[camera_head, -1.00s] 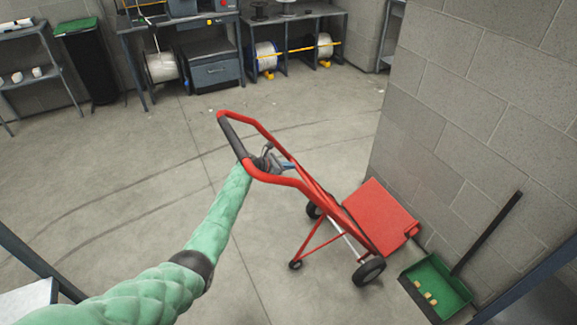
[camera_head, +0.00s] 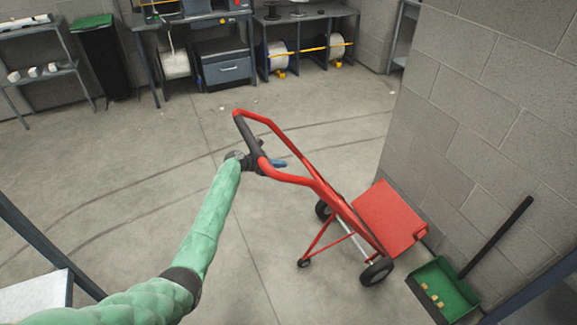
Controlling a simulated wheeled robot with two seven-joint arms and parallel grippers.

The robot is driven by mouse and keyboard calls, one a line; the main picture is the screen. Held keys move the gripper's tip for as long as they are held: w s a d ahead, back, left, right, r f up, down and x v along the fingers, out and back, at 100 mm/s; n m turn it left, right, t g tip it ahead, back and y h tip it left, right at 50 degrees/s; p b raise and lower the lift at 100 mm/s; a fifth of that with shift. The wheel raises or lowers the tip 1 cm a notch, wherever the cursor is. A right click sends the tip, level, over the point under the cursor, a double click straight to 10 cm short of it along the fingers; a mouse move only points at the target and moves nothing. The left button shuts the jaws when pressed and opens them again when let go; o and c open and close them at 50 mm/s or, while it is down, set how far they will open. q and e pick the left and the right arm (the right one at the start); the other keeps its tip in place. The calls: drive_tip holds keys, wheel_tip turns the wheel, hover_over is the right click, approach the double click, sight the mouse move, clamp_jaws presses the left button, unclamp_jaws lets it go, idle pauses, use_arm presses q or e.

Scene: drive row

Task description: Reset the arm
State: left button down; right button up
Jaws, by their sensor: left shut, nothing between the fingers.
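My left arm, in a green quilted sleeve, reaches in from the bottom left of the head view. My left gripper (camera_head: 276,164) is at the black handle grip of a red hand truck (camera_head: 316,184). The handle and its red frame partly hide the gripper, with a blue tip showing on the far side. The gripper is shut and empty; I cannot tell if it touches the handle. The hand truck stands tilted on its wheels, its red plate (camera_head: 388,218) towards the block wall. My right gripper is not in view.
A grey block wall (camera_head: 500,110) closes off the right side. A green dustpan (camera_head: 444,289) with small yellowish bits lies by it. Workbenches with cable reels (camera_head: 279,58) and a black bin with a green lid (camera_head: 100,62) line the back. The floor at middle left is clear.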

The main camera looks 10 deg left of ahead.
use_arm(q)
drive_tip(key=shift+v, duration=1.45)
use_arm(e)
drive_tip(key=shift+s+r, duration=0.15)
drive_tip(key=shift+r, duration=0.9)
use_arm(q)
drive_tip(key=s+d+f+m+g+y, duration=0.15)
drive_tip(key=s+f+m, duration=0.4)
drive_tip(key=s, duration=0.55)
drive_tip(key=s+d+f+m+g+y, duration=0.15)
drive_tip(key=s+f+m, duration=0.35)
drive_tip(key=s, duration=0.5)
drive_tip(key=s+d+f+m+g+y, duration=0.15)
drive_tip(key=s+f+m, duration=0.35)
drive_tip(key=s, duration=0.6)
drive_tip(key=s+a+m+y, duration=0.1)
drive_tip(key=s+m+y, duration=0.1)
drive_tip(key=s, duration=0.8)
drive_tip(key=s+a+r+m+y, duration=0.1)
drive_tip(key=s+m, duration=0.4)
drive_tip(key=s, duration=0.5)
drive_tip(key=s+a+r+m+y, duration=0.1)
drive_tip(key=s+m+y, duration=0.2)
drive_tip(key=s, duration=0.6)
drive_tip(key=shift+s+a+m+g, duration=0.25)
drive_tip(key=shift+s+m+g, duration=0.1)
drive_tip(key=shift+s+g, duration=0.1)
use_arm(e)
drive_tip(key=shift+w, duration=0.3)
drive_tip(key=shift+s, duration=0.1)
